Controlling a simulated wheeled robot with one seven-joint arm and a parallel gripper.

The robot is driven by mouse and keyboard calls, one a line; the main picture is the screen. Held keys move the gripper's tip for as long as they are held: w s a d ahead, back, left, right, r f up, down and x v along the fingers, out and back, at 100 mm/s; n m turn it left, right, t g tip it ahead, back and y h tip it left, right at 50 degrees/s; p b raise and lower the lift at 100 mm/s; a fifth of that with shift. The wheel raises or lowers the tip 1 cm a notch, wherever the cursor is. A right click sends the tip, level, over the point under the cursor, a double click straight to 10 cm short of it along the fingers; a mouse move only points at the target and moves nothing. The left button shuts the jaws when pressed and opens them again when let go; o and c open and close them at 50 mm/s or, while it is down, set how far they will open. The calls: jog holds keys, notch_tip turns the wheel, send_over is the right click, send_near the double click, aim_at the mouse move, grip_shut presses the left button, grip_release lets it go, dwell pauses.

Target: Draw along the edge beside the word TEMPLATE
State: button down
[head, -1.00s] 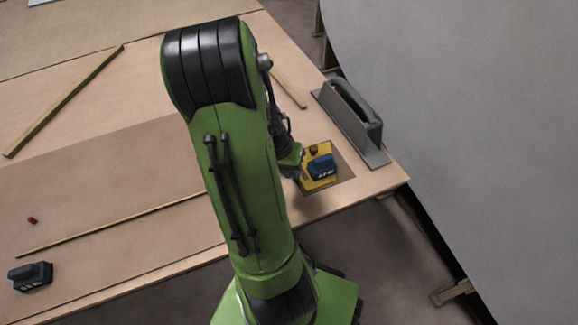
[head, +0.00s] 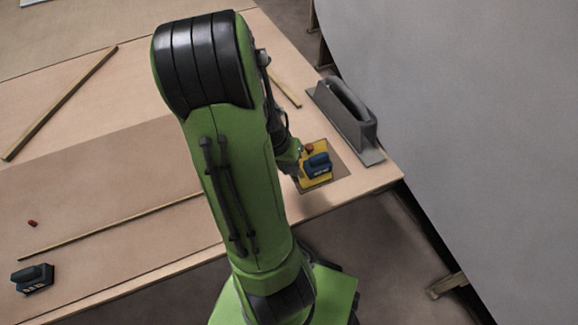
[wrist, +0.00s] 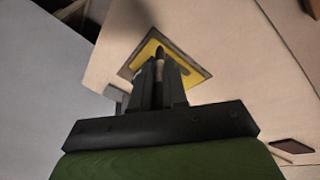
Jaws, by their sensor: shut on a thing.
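A yellow plate (head: 316,180) lies on a darker brown square (head: 341,172) near the table's right corner. A blue block (head: 318,164) and a small red piece (head: 309,148) are on it. No word TEMPLATE is legible. My gripper (head: 297,171) is at the plate's left side, partly hidden by my arm. In the wrist view my gripper (wrist: 159,75) is shut on a slim, dark, pen-like thing (wrist: 160,56), its end over the yellow plate (wrist: 148,47). I cannot tell whether its tip touches the surface. No drawn line is visible.
Long wooden strips (head: 62,103) lie on the table (head: 140,85). A dark block (head: 32,279) and a red piece (head: 32,223) lie at left. A large grey curved panel (head: 460,120) fills the right.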

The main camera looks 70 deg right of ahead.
notch_tip(320, 180, up, 11)
jog(key=p, duration=0.8)
jog(key=shift+f, duration=0.3)
